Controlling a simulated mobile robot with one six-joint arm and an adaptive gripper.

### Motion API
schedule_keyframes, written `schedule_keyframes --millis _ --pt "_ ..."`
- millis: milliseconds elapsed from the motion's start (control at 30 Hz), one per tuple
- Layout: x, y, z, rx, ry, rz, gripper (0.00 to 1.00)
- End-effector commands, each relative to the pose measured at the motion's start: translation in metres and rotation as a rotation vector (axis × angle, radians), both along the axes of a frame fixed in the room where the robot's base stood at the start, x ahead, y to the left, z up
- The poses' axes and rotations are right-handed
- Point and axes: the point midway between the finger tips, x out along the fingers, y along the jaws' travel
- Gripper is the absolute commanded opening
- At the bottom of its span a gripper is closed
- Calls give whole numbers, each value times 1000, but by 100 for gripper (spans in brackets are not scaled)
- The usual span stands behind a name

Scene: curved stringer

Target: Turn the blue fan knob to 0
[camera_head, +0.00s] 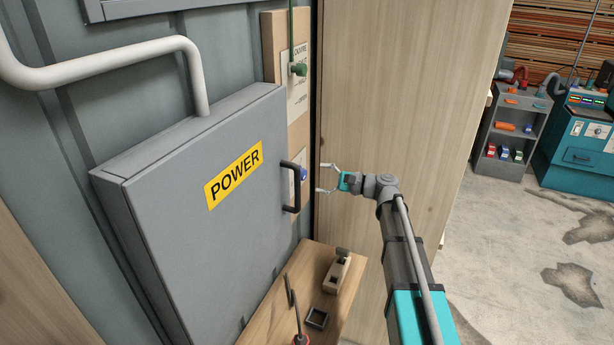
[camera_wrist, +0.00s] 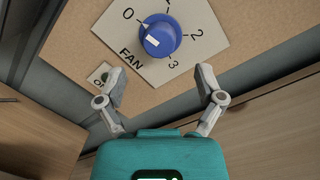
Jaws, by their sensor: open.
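The blue fan knob (camera_wrist: 160,37) sits on a pale plate (camera_wrist: 205,50) marked FAN, with 0 at its upper left, 2 at its right and 3 at its lower right. The knob has a white mark on its left side, near the 0 side; its exact pointing is hard to tell. In the head view the knob (camera_head: 303,173) shows just behind the black handle of the grey box. My gripper (camera_head: 327,179) is open and empty to the right of the knob. In the wrist view my gripper (camera_wrist: 161,84) has its fingers spread below the knob, apart from it.
The grey POWER box (camera_head: 225,220) with its black handle (camera_head: 291,187) stands close left of the knob. A wooden panel (camera_head: 405,90) rises behind my gripper. A wooden bench (camera_head: 318,262) below holds a small block and black tray. A green knob (camera_head: 298,69) is higher up.

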Motion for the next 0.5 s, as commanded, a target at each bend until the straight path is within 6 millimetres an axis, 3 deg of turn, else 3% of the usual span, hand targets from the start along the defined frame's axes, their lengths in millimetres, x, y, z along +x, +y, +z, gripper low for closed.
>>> schedule_keyframes --millis 233,500 --pt "8 32 0 0 0 2 87" --pt "11 46 0 0 0 0 87"
